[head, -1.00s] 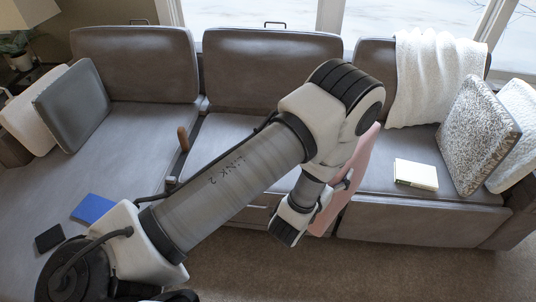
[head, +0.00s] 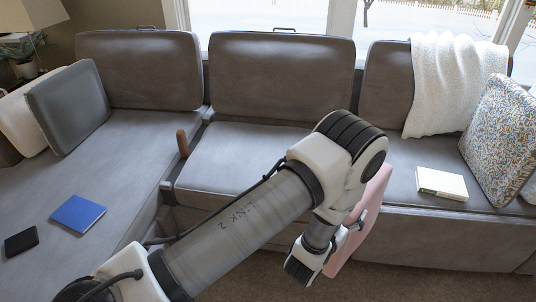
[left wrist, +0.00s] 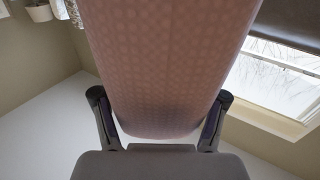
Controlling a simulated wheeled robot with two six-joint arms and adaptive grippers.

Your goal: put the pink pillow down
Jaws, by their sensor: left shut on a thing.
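The pink pillow (head: 372,205) is held up on edge in front of the sofa's right section, partly hidden by my left arm in the head view. My left gripper (head: 358,222) is shut on it, mostly hidden behind the wrist there. In the left wrist view the pink dotted pillow (left wrist: 170,55) fills the upper middle, with the two fingers of my left gripper (left wrist: 160,96) on either side of it. My right gripper is not in view.
The grey sofa (head: 250,155) runs across the view, its middle seat largely clear. A cream book (head: 441,183), white throw (head: 445,80) and speckled pillow (head: 500,135) are at right. A blue book (head: 78,213), black item (head: 21,243) and grey pillow (head: 67,108) are at left.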

